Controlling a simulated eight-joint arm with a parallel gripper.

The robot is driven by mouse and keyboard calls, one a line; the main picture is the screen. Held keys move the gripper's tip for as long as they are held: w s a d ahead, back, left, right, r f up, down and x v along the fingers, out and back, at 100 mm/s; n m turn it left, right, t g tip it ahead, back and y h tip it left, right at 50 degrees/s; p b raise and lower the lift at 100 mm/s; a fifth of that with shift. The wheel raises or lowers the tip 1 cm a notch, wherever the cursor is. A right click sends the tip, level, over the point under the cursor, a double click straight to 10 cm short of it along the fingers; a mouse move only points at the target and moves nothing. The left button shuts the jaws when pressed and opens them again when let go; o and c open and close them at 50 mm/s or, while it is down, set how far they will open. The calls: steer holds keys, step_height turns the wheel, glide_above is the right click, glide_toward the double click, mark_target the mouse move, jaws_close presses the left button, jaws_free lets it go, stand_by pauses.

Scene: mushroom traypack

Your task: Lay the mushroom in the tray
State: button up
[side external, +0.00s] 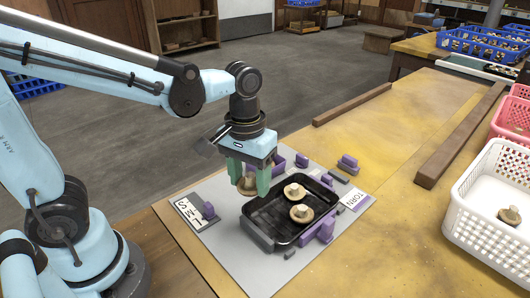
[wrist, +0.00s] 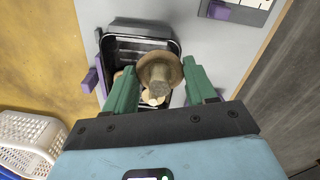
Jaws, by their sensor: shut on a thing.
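My gripper (side external: 250,184) has green fingers shut on a brown mushroom (side external: 243,186). In the wrist view the held mushroom (wrist: 160,70) sits between the fingers (wrist: 163,82), its stem towards the camera. The black tray (side external: 268,216) lies on a grey board, and my gripper is above its left end. Two mushrooms, one pale-topped (side external: 294,191) and one brown (side external: 301,213), lie in the tray. In the wrist view the tray (wrist: 140,42) is below the fingers, and the held mushroom partly hides those in it.
Purple blocks (side external: 326,230) stand around the tray on the grey board (side external: 262,275). A white basket (side external: 490,228) at the right holds a mushroom (side external: 509,215). Wooden bars (side external: 352,104) lie farther back on the table. The table between board and basket is clear.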

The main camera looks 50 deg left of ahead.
steer(key=shift+s+d+r, duration=0.2)
steer(key=shift+d+r, duration=0.1)
steer(key=shift+d, duration=0.05)
steer(key=shift+w+r, duration=0.1)
steer(key=shift+r, duration=0.2)
steer(key=w+a+r+m, duration=0.3)
steer(key=a+r, duration=0.3)
steer(key=d+f+m, duration=0.1)
steer(key=d+m, duration=0.3)
steer(key=s+d+f+m, duration=0.1)
steer(key=d+m, duration=0.1)
steer(key=m, duration=0.1)
steer(key=shift+s+d+f, duration=0.1)
steer(key=shift+d+f, duration=0.2)
steer(key=shift+d, duration=0.1)
steer(key=s+d+f+m, duration=0.3)
steer(key=s+d+m, duration=0.1)
steer(key=d+m, duration=0.35)
glide_above(268, 213)
steer(key=shift+m, duration=0.45)
step_height(268, 213, down, 7)
steer(key=shift+d+r, duration=0.1)
steer(key=shift+w+f, duration=0.1)
steer(key=shift+f, duration=2)
steer(key=shift+f, duration=0.1)
